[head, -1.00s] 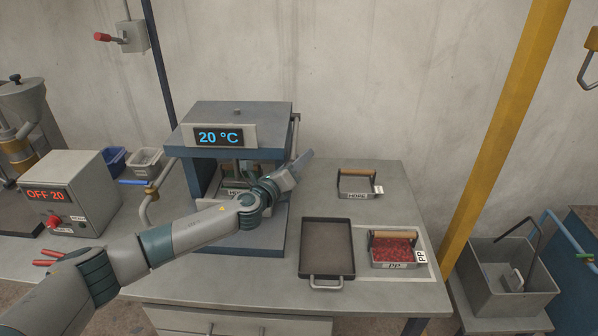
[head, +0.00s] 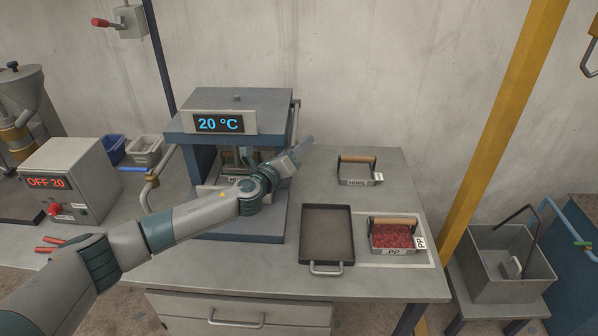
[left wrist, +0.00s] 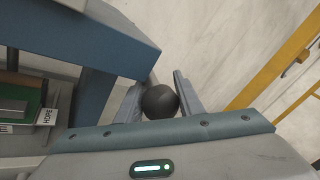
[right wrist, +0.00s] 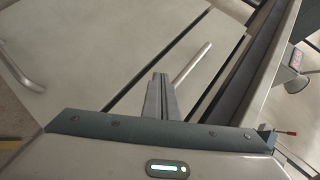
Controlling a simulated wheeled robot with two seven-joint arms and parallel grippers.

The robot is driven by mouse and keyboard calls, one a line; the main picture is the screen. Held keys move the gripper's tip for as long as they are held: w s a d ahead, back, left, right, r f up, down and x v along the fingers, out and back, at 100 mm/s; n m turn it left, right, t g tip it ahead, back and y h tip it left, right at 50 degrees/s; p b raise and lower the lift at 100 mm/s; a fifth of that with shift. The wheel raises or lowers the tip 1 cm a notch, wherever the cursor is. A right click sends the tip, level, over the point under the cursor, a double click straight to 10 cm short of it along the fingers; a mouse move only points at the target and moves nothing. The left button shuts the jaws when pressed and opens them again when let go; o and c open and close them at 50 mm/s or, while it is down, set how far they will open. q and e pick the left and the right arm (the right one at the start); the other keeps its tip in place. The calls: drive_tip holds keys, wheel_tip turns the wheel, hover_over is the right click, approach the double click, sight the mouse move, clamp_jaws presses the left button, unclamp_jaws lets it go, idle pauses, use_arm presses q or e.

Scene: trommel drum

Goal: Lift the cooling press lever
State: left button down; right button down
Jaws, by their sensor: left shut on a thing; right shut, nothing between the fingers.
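The cooling press (head: 232,100), a blue-grey frame with a lit "20 °C" display (head: 222,123), stands on the bench. My left gripper (head: 298,152) is at its right side. In the left wrist view, my left gripper (left wrist: 160,98) is shut on a dark round knob (left wrist: 160,101), which appears to be the lever's end. In the head view the gripper hides the knob. A grey rod (head: 296,118) shows at the press's right side. My right gripper (right wrist: 160,95) is shut and empty in the right wrist view, and out of the head view.
An HDPE-labelled mould (left wrist: 48,116) sits inside the press. To the right are an empty dark tray (head: 327,233), an HDPE mould with a wooden handle (head: 357,181) and a PP mould of red pieces (head: 392,238). A control box (head: 78,165) reading "OFF 20" stands at left.

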drive_tip(key=w+a+r+m+t+y, duration=0.1)
drive_tip(key=w+a+r+m+y, duration=0.15)
drive_tip(key=a+r, duration=0.55)
drive_tip(key=w+a+r+m+t+y, duration=0.1)
drive_tip(key=a+r+y, duration=0.25)
drive_tip(key=r, duration=0.85)
drive_tip(key=w+r+m+t, duration=0.1)
drive_tip(key=r+m, duration=0.1)
drive_tip(key=r, duration=0.1)
drive_tip(key=w+r+m+t, duration=0.1)
drive_tip(key=w+r, duration=0.1)
drive_tip(key=r, duration=0.1)
drive_tip(key=w+r+m+t, duration=0.1)
drive_tip(key=w+r+m, duration=0.1)
drive_tip(key=shift+w+d+r+m, duration=0.1)
drive_tip(key=shift+d+r+m, duration=0.15)
drive_tip(key=shift+r+m, duration=0.15)
drive_tip(key=w+d+r+m+t+h, duration=0.2)
drive_tip(key=w+d+m+t+h, duration=0.2)
drive_tip(key=d, duration=0.6)
drive_tip(key=w+d+r+m+t+h, duration=0.2)
drive_tip(key=w+d+m+t+h, duration=0.2)
drive_tip(key=w+d+m+h, duration=0.3)
drive_tip(key=w+d+m, duration=0.3)
drive_tip(key=d, duration=0.1)
drive_tip(key=shift+w+d+h, duration=0.15)
drive_tip(key=shift+w+h, duration=0.25)
drive_tip(key=shift+w+r+m, duration=0.1)
drive_tip(key=shift+r+m, duration=0.05)
drive_tip(key=shift+m, duration=0.1)
